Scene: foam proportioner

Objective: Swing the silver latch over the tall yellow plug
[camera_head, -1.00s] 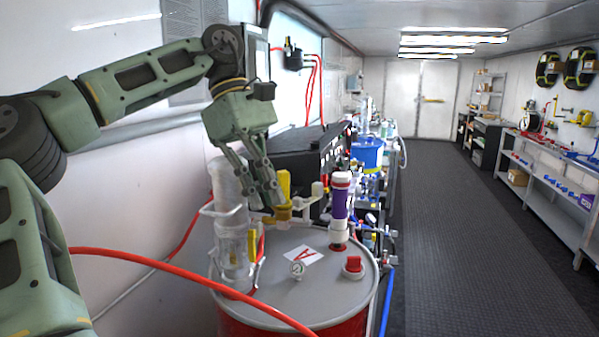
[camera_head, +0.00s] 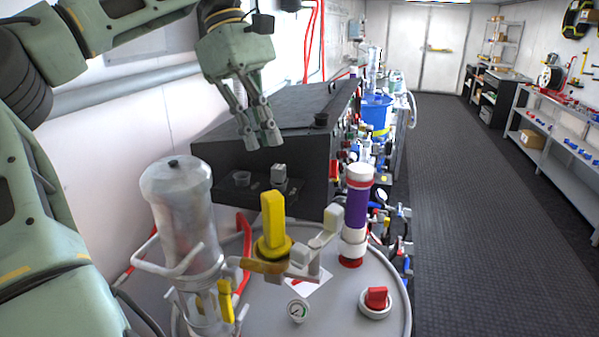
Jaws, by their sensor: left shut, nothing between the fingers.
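The tall yellow plug (camera_head: 272,220) stands upright on the grey drum lid, in a yellow-brown collar. A silver latch (camera_head: 317,240) sits beside it on the right, its pale block-like end raised and apart from the plug's tall part. My left gripper (camera_head: 263,144) is shut and empty, above and behind the plug, in front of the black case. It touches neither plug nor latch. My right gripper is not in view.
A clear cylinder (camera_head: 180,215) stands left of the plug. A purple and white bottle (camera_head: 357,212), a red knob (camera_head: 376,299) and a gauge (camera_head: 298,310) are on the drum lid (camera_head: 255,318). A black case (camera_head: 215,152) stands behind. The aisle floor (camera_head: 470,220) is clear.

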